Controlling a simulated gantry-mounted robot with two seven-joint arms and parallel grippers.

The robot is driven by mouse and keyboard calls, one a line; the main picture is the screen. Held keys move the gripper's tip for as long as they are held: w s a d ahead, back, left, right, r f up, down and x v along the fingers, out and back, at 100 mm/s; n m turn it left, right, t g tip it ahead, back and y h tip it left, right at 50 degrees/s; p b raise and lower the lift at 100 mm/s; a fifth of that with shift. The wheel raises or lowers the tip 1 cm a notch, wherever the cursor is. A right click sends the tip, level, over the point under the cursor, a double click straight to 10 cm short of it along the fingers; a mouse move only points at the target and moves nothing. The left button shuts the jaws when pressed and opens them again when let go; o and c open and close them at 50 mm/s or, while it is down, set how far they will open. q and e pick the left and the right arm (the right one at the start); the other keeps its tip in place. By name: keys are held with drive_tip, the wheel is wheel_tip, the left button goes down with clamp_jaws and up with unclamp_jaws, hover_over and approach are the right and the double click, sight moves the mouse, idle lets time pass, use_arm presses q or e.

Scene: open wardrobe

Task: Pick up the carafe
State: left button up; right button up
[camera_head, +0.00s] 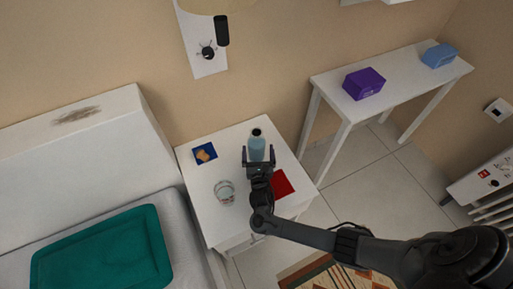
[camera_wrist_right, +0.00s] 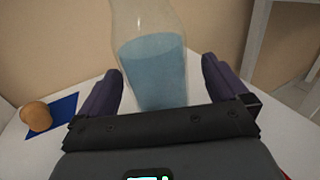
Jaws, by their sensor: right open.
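The carafe (camera_head: 257,143) is a clear bottle with blue liquid, standing upright on the white bedside table (camera_head: 205,191). It also shows in the right wrist view (camera_wrist_right: 153,62), where its top is cut off by the frame. My right gripper (camera_head: 258,156) is open at the carafe's near side. In the right wrist view its two fingers (camera_wrist_right: 164,82) lie to the left and right of the carafe's lower body, with a gap visible on each side. The carafe's base is partly hidden behind the gripper. My left gripper is not in view.
On the same table are a glass (camera_head: 224,191), a blue napkin with a brown bread-like item (camera_head: 204,153), and a red item (camera_head: 282,185) partly under my right arm. A wall lamp (camera_head: 207,50) hangs above. A bed with a teal pillow (camera_head: 102,250) is left; a white side table (camera_head: 410,80) is right.

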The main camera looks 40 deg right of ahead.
drive_tip(key=b+x, duration=0.1)
drive_tip(key=x, duration=0.2)
drive_tip(key=shift+w+a+r+b, duration=0.1)
drive_tip(key=shift+w+r+b, duration=0.05)
drive_tip(key=shift+w+b, duration=0.25)
drive_tip(key=shift+w+d+r, duration=0.15)
drive_tip(key=shift+w+d, duration=0.15)
drive_tip(key=shift+s+a, duration=0.1)
drive_tip(key=shift+c, duration=0.2)
drive_tip(key=shift+c, duration=1.1)
drive_tip(key=c, duration=1.1)
drive_tip(key=shift+c, duration=0.2)
drive_tip(key=shift+r, duration=0.2)
